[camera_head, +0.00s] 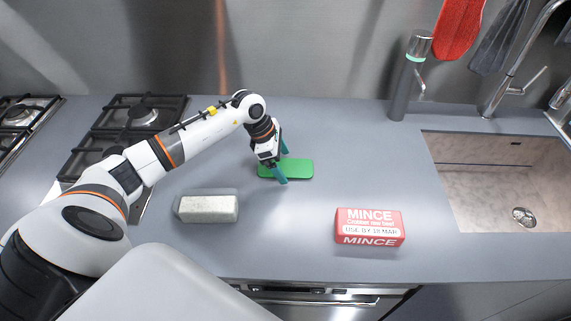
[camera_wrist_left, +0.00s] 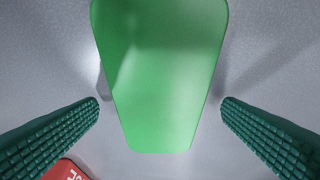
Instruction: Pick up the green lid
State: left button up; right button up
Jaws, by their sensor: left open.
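The green lid (camera_head: 298,169) lies flat on the grey counter near the middle of the head view. In the left wrist view the lid (camera_wrist_left: 160,75) fills the upper middle, between the two finger lines. My left gripper (camera_head: 283,163) is open over the lid's left part, its teal fingers apart and pointing down. In the left wrist view the gripper's ribbed fingers (camera_wrist_left: 160,118) stand on either side with a gap to the lid. I cannot tell the exact height of the fingertips above the counter. My right gripper is not in view.
A red mince package (camera_head: 370,227) lies at the front right, and a pale rectangular block (camera_head: 208,209) at the front left. The sink (camera_head: 500,180) opens at the right, with a dark grey tap-like cylinder (camera_head: 408,80) behind. Hob grates (camera_head: 130,118) are at the left.

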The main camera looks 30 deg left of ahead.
pick_arm(q)
jog(key=shift+d+f, duration=0.1)
jog(key=shift+f, duration=0.1)
jog(key=c, duration=1.1)
